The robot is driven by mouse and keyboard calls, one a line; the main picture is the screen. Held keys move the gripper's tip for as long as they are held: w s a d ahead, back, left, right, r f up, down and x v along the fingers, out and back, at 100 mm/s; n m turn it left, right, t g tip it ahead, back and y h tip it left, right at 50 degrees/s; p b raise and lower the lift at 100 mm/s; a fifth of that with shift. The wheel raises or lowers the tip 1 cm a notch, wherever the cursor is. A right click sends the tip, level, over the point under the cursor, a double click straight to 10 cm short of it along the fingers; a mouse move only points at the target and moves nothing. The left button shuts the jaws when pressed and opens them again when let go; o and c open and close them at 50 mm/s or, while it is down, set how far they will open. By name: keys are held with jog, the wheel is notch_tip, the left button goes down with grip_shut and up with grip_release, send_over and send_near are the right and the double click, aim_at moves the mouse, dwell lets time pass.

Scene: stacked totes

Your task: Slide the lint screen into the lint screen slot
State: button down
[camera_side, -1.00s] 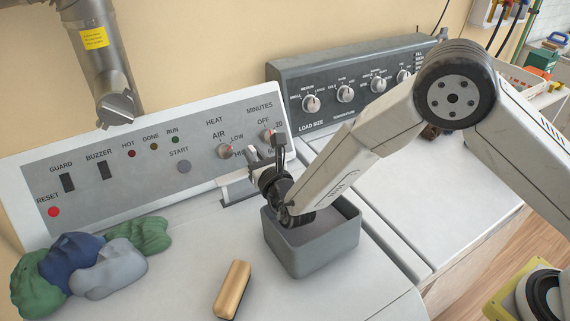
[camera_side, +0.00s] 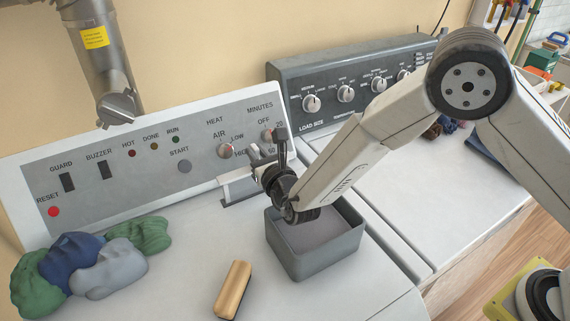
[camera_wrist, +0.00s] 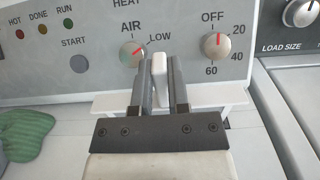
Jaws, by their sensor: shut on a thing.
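The lint screen (camera_side: 236,182) shows as a white bar at the back of the dryer top, below the control panel. In the wrist view, the lint screen (camera_wrist: 112,101) has a bar running crosswise, with an upright white tab between the fingers. My gripper (camera_side: 257,158) is shut on that tab; the wrist view shows my gripper (camera_wrist: 164,75) with a finger on each side of it. A dark strip (camera_side: 240,198), seemingly the lint screen slot, lies just below the bar. The fingers and bar hide much of it, and I cannot tell how far the screen is in.
A grey open bin (camera_side: 315,256) stands close under my wrist. A tan-and-black brush (camera_side: 233,290) lies in front of it. Crumpled cloths (camera_side: 105,270) lie at the left. The dryer control panel (camera_side: 130,160) rises close behind the gripper. The washer top (camera_side: 410,200) is mostly clear.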

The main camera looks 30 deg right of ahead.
jog(key=shift+r, duration=2.6)
jog(key=shift+f, duration=3.05)
dwell(1.3)
jog(key=shift+f, duration=0.35)
